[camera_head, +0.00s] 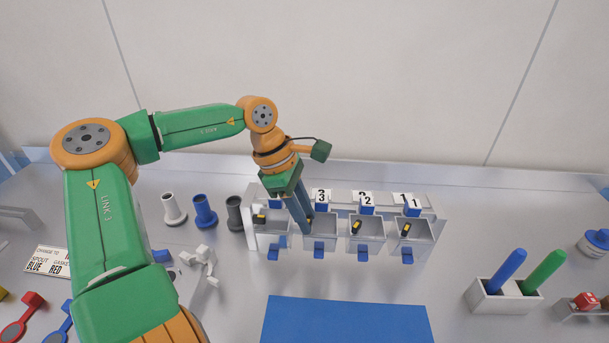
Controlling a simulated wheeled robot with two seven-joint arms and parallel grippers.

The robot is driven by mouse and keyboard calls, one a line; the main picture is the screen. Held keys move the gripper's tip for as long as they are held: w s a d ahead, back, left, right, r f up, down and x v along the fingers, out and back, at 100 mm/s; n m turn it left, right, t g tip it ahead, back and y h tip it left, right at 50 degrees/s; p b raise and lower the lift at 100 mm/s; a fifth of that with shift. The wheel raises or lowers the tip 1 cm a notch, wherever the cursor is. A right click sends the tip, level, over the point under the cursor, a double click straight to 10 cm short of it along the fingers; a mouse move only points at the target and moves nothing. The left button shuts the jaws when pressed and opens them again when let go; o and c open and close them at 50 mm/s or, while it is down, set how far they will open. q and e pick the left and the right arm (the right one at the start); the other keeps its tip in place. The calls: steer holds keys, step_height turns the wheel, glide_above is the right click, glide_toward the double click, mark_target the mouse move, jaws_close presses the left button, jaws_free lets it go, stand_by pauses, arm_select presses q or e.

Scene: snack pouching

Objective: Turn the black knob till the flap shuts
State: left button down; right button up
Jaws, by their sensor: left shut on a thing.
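A row of several clear bins stands at the back middle, with number cards 3 (321,196), 2 (366,199) and 1 (411,201) above. Black-and-yellow knobs show on the leftmost bin (259,218), on bin 2 (356,228) and on bin 1 (405,230). My left gripper (304,226) reaches down at the left side of bin 3 (321,232) and is shut on the knob there, which its fingers mostly hide. A blue piece (322,252) shows below bin 3; whether its flap is open or shut is too small to tell. My right gripper is out of view.
A blue mat (346,320) lies in front of the bins. White, blue and dark grey spouts (205,212) stand left of the bins. A white holder (490,299) with blue and green rods stands at right. A lettered card (48,262) lies at far left.

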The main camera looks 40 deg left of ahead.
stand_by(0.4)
arm_select(q)
steer(key=c, duration=0.6)
jaws_free()
steer(key=b+v, duration=0.1)
steer(key=v, duration=0.6)
steer(key=shift+a, duration=0.1)
